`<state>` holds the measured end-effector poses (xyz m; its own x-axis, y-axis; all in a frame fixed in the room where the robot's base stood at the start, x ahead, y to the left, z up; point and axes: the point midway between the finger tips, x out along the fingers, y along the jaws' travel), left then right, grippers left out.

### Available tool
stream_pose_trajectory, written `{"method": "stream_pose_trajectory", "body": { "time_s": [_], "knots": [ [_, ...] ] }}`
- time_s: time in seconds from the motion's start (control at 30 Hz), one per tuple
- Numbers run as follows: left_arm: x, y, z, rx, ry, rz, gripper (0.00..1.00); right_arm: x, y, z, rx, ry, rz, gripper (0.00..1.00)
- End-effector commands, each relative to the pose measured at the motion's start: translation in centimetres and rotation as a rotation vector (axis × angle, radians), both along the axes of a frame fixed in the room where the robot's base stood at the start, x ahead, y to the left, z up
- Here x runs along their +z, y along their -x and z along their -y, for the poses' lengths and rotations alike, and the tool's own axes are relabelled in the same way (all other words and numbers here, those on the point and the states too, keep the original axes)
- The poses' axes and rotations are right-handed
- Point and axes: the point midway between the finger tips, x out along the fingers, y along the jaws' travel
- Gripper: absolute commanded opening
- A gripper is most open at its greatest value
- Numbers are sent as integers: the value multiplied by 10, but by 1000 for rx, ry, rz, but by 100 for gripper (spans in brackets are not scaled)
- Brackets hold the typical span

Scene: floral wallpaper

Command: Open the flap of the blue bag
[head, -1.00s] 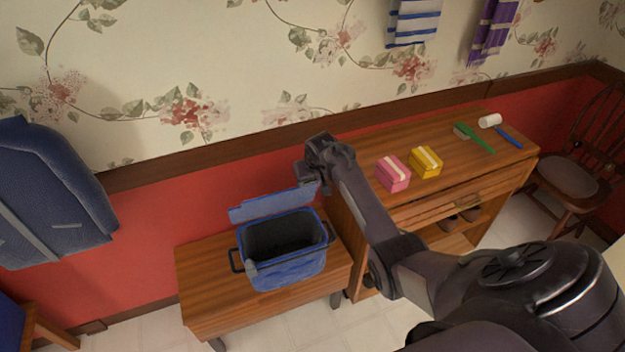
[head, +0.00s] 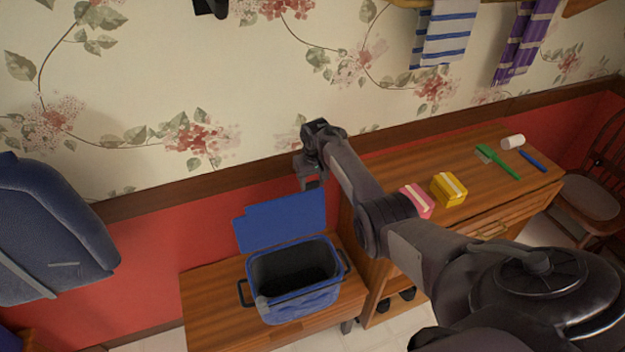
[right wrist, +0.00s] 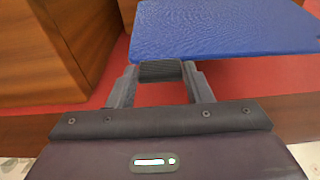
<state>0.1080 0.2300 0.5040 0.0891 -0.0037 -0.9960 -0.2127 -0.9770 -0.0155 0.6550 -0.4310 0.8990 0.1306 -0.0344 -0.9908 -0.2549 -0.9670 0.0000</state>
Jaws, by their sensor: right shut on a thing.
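The blue bag (head: 300,306) sits on a low wooden bench with its mouth open, showing a dark inside. Its blue flap (head: 280,222) stands raised along the far side, toward the wall. My right gripper (head: 311,182) is at the flap's upper right corner, shut on its edge. In the right wrist view the flap (right wrist: 225,28) spreads out just beyond the fingertips (right wrist: 160,72), and the exact grip on its edge is hard to see. My left gripper is not in view.
The low bench (head: 215,310) has bare room left of the bag. A taller wooden cabinet (head: 400,245) stands close on the right, with a pink box (head: 417,203), a yellow box (head: 449,190) and a green brush (head: 504,165) on top.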

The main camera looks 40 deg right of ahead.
Motion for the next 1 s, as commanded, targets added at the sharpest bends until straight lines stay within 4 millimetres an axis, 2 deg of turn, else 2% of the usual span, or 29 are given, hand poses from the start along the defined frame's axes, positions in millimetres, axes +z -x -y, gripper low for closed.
{"method": "stream_pose_trajectory", "body": {
  "time_s": [0.43, 0.47, 0.6, 0.87, 1.0],
  "knots": [
    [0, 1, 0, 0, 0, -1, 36, 0, 0, 0, 0, 0, 1, 38],
    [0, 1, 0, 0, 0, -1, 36, 0, 0, 0, 0, 1, 2, 48],
    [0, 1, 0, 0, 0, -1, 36, 0, 0, 0, 0, 0, 1, 66],
    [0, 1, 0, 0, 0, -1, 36, 0, 0, 0, 0, 0, 1, 67],
    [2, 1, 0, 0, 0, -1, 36, 6, 0, -1, 0, 0, 2, 67]
  ]
}}
